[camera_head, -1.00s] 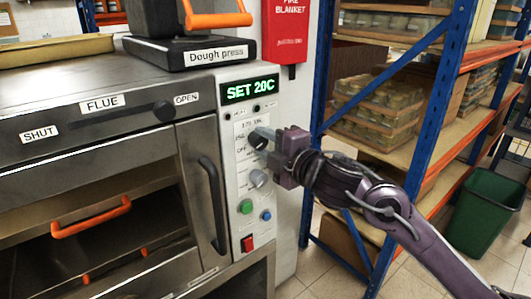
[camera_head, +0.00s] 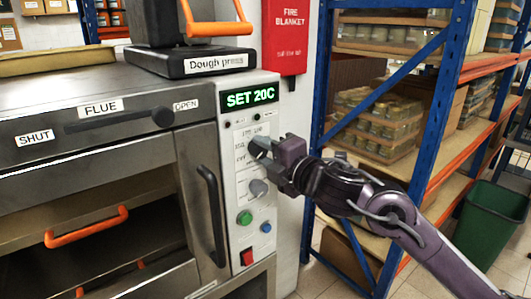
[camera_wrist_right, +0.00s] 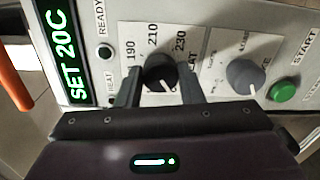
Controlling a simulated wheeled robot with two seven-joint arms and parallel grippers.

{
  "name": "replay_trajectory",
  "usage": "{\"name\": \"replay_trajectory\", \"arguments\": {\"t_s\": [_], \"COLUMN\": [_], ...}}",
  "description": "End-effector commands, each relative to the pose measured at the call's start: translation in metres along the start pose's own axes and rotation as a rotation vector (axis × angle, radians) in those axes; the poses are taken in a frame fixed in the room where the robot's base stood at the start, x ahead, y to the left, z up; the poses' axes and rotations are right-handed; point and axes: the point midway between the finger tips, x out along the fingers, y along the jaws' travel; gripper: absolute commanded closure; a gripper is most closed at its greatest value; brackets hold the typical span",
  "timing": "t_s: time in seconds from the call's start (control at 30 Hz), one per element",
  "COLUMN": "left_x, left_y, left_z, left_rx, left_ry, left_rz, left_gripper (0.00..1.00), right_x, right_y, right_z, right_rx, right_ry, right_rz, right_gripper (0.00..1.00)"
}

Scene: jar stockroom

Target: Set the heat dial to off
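The heat dial (camera_wrist_right: 160,72) is a black knob with a light pointer mark, on a white scale showing 190, 210 and 230. The pointer is toward the lower right of the knob in the right wrist view. My right gripper (camera_wrist_right: 159,82) has one finger on each side of the dial, with narrow gaps showing. In the head view the right gripper (camera_head: 264,148) is at the oven panel and hides most of the dial. The green display (camera_head: 250,97) reads SET 20C. My left gripper is not in view.
Below the dial are a grey knob (camera_head: 258,187), a green button (camera_head: 245,217), a blue button (camera_head: 266,227) and a red switch (camera_head: 247,256). A vertical door handle (camera_head: 212,215) stands left of the panel. Blue-framed shelving (camera_head: 430,120) stands right.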

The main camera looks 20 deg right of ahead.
Motion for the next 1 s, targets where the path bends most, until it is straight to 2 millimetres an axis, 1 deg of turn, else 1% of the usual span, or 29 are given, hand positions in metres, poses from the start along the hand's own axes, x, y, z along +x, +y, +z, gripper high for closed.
{"name": "replay_trajectory", "arguments": {"t_s": [0.03,0.17,0.47,0.57,0.83,1.0], "left_x": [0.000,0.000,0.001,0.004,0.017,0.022], "left_y": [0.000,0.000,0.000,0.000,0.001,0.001], "left_z": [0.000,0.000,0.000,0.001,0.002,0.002], "left_rx": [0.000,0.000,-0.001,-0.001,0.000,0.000], "left_ry": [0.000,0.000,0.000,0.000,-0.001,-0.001], "left_rz": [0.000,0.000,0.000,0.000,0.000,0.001], "left_gripper": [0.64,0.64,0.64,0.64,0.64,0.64], "right_x": [0.000,0.000,-0.002,-0.010,-0.056,-0.071], "right_y": [-0.002,-0.001,-0.001,-0.002,-0.005,-0.004], "right_z": [-0.001,-0.001,0.000,0.000,-0.002,0.000], "right_rx": [-0.003,-0.001,-0.001,-0.002,-0.009,-0.002], "right_ry": [0.002,0.002,0.001,0.000,0.002,0.000], "right_rz": [-0.003,-0.002,-0.001,-0.002,-0.006,-0.004], "right_gripper": [0.61,0.44,0.44,0.44,0.44,0.44]}}
